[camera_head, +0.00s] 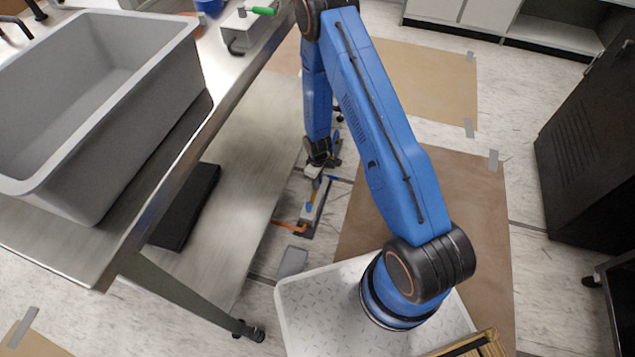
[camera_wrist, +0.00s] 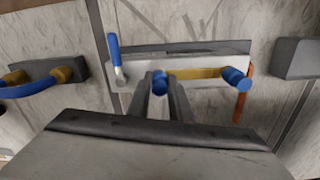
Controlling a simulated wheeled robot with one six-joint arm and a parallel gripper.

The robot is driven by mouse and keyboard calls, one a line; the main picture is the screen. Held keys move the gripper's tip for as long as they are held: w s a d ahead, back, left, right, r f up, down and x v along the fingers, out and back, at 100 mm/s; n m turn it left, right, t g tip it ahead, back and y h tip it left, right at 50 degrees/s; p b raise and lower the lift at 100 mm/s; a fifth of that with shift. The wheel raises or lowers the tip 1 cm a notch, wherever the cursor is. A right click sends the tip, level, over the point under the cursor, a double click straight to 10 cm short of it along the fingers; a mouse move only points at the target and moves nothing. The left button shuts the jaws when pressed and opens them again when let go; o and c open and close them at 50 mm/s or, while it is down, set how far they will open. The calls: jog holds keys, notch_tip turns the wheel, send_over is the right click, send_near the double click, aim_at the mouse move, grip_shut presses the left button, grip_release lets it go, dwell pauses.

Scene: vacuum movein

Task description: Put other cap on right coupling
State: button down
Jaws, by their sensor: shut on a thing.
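My gripper (camera_wrist: 160,85) has its two dark fingers closed on a small blue cap-like piece (camera_wrist: 159,77) in the wrist view. Fingers partly hide this piece. It lies in line with the left end of a yellow pipe (camera_wrist: 195,73) on a grey block; I cannot tell whether it is seated on it. A blue end piece (camera_wrist: 236,78) sits at the pipe's right end, with an orange strap or hose (camera_wrist: 243,105) hanging below. In the head view my gripper (camera_head: 318,172) is low among the fittings, too small there to show the held piece.
A blue-handled valve (camera_wrist: 115,55) stands left of my fingers. A second block with a blue hose (camera_wrist: 30,90) is farther left, and a grey box (camera_wrist: 297,58) at right. In the head view a steel table (camera_head: 150,205) with a grey bin (camera_head: 120,130) stands left.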

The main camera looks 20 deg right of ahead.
jog(key=shift+f, duration=0.1)
dwell(0.3)
jog(key=c, duration=1)
grip_release()
jog(key=shift+c, duration=0.2)
notch_tip(320, 180, up, 16)
dwell(1.1)
dwell(0.4)
